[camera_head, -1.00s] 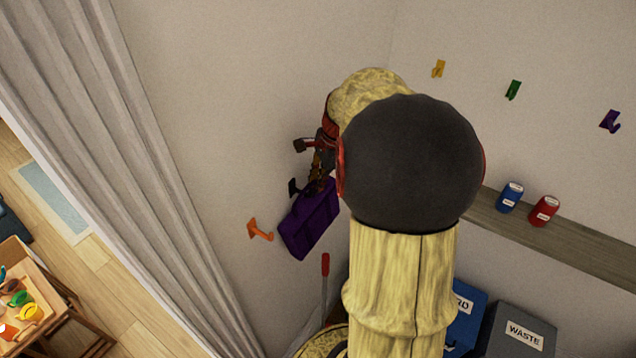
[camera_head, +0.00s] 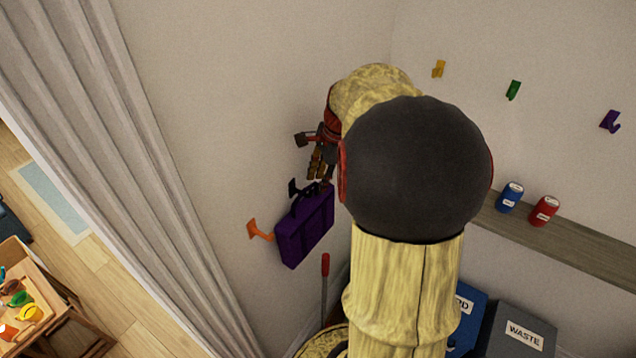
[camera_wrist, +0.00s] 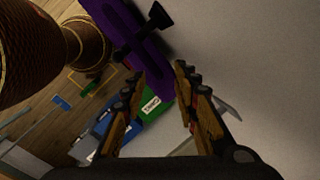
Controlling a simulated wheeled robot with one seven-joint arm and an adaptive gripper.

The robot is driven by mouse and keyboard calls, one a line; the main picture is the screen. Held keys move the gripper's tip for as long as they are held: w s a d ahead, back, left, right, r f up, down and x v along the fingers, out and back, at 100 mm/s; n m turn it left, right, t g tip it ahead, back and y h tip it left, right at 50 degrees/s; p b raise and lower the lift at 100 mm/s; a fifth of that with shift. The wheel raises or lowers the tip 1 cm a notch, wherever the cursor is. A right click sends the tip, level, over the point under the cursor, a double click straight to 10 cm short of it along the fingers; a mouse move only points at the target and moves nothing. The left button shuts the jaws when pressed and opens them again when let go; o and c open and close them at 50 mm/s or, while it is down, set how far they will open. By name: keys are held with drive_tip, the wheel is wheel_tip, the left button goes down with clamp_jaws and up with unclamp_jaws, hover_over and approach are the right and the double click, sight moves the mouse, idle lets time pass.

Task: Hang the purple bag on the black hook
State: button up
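The purple bag (camera_head: 306,228) is against the left wall below my gripper, nearly upright and slightly tilted. The black hook (camera_head: 294,189) shows at the bag's top edge. In the wrist view the black hook (camera_wrist: 155,20) lies across the top of the purple bag (camera_wrist: 120,28), at its handle. The handle seems to be on the hook, but the exact contact is too dark to tell. My gripper (camera_head: 318,168) is just above the bag. In the wrist view my gripper's fingers (camera_wrist: 159,73) are apart with nothing between them.
An orange hook (camera_head: 260,231) is left of the bag. Yellow (camera_head: 439,69), green (camera_head: 513,90) and purple (camera_head: 610,121) hooks are on the right wall. A shelf (camera_head: 575,239) holds blue (camera_head: 510,196) and red (camera_head: 544,210) cans. Bins, including a waste bin (camera_head: 500,340), stand below.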

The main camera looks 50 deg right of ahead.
drive_tip(key=v, duration=1)
drive_tip(key=shift+s, duration=0.1)
